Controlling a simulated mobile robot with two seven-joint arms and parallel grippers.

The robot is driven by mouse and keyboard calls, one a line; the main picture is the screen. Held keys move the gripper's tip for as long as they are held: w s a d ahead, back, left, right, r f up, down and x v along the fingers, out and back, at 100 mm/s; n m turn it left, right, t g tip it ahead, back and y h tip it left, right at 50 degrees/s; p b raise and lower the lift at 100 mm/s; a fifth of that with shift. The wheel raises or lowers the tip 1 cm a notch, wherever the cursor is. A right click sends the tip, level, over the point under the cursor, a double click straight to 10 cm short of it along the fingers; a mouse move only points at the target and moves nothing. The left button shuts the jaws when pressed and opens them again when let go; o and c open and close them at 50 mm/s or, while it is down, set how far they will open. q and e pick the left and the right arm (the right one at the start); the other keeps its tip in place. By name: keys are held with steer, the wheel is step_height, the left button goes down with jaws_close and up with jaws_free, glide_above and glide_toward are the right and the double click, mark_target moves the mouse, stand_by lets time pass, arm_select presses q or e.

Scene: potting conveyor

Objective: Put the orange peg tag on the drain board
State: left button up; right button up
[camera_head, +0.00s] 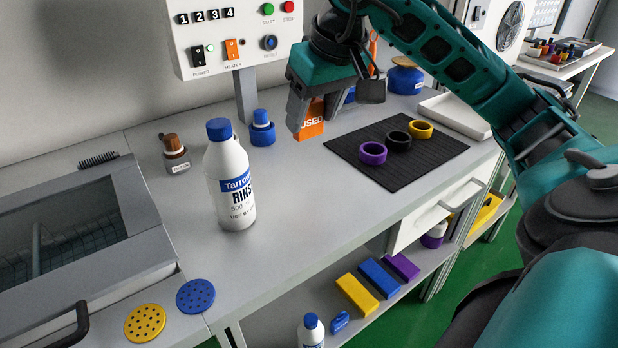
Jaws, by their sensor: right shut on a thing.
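The orange peg tag (311,123), marked "USED", is between the fingers of my right gripper (314,112). Its lower part shows below the fingers; the rest is hidden by them. The gripper is shut on it over the bench, just left of the black ribbed board (430,158), which looks like the drain board. I cannot tell whether the tag touches the bench. The board lies flat and carries a purple ring (373,159), a black ring (398,147) and a yellow ring (421,122). My left gripper is not in view.
A white rinse bottle (230,190), a blue-capped jar (262,133) and a brown-capped bottle (175,158) stand left of the gripper. A blue pot (405,80) and a white tray (447,119) are behind the board. The board's front part is bare.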

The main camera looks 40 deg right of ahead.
step_height(320, 180, down, 9)
steer(key=b, duration=0.2)
steer(key=shift+f+b, duration=0.2)
steer(key=shift+b, duration=0.2)
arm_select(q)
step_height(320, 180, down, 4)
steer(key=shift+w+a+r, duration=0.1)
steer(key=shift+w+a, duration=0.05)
arm_select(e)
steer(key=shift+f, duration=0.25)
steer(key=shift+f, duration=0.1)
steer(key=o, duration=1)
steer(key=shift+o, duration=0.2)
steer(key=shift+r, duration=0.25)
arm_select(q)
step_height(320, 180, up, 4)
steer(key=p, duration=0.3)
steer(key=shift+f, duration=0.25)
arm_select(e)
steer(key=v, duration=1.1)
steer(key=shift+s+r, duration=0.2)
steer(key=shift+r, duration=0.1)
